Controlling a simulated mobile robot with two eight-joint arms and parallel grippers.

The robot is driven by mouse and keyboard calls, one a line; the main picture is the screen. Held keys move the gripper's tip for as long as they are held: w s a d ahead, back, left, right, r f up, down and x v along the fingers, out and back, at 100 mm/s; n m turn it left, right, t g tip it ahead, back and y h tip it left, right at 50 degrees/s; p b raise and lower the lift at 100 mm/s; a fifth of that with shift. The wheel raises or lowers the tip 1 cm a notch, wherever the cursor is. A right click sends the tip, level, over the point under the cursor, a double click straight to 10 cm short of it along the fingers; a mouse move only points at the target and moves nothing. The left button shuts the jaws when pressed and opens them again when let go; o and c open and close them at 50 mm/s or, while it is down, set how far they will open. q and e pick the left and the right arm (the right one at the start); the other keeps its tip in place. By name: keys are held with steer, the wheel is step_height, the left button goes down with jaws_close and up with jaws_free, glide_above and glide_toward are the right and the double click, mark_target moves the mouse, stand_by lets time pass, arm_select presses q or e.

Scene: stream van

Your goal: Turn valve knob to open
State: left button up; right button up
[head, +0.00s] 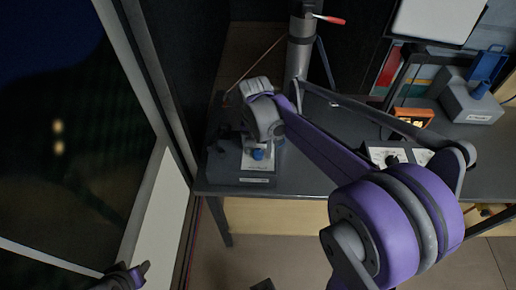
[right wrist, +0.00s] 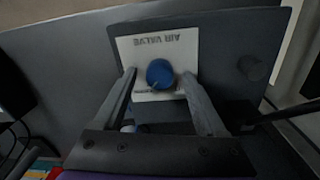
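The valve knob is a round blue knob (right wrist: 160,73) on a white plate (right wrist: 183,46) lettered AIR VALVE, upside down in the right wrist view. In the head view the blue knob (head: 258,154) shows low on the bench unit at left, just below my right gripper. My right gripper (right wrist: 158,76) is open, with one finger on each side of the knob. Gaps show between the fingers and the knob, so it is not gripped. My left gripper (head: 131,276) is at the bottom left edge of the head view, far from the knob; its finger opening is unclear.
The knob's unit stands on a grey bench (head: 320,180). A grey cylinder (head: 298,60) with a red-handled lever (head: 330,19) stands behind. A grey box (head: 468,103) and an orange-lit device (head: 412,117) are at right. A dark window (head: 70,130) is at left.

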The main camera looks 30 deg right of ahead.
mark_target(257, 152)
step_height(257, 152, up, 11)
steer(key=shift+w+a+p, duration=0.15)
steer(key=shift+a+p, duration=0.05)
steer(key=shift+p, duration=0.15)
steer(key=shift+f, duration=0.15)
stand_by(0.4)
steer(key=s+a+f+n+t, duration=0.2)
steer(key=s+a+f+n, duration=0.1)
steer(key=s, duration=0.5)
steer(key=s+a+f+n+t, duration=0.3)
steer(key=s+f+n, duration=0.2)
steer(key=s+f, duration=0.2)
steer(key=shift+s+a+f+n+t, duration=0.2)
steer(key=shift+s+n+t, duration=0.15)
steer(key=shift+s, duration=0.25)
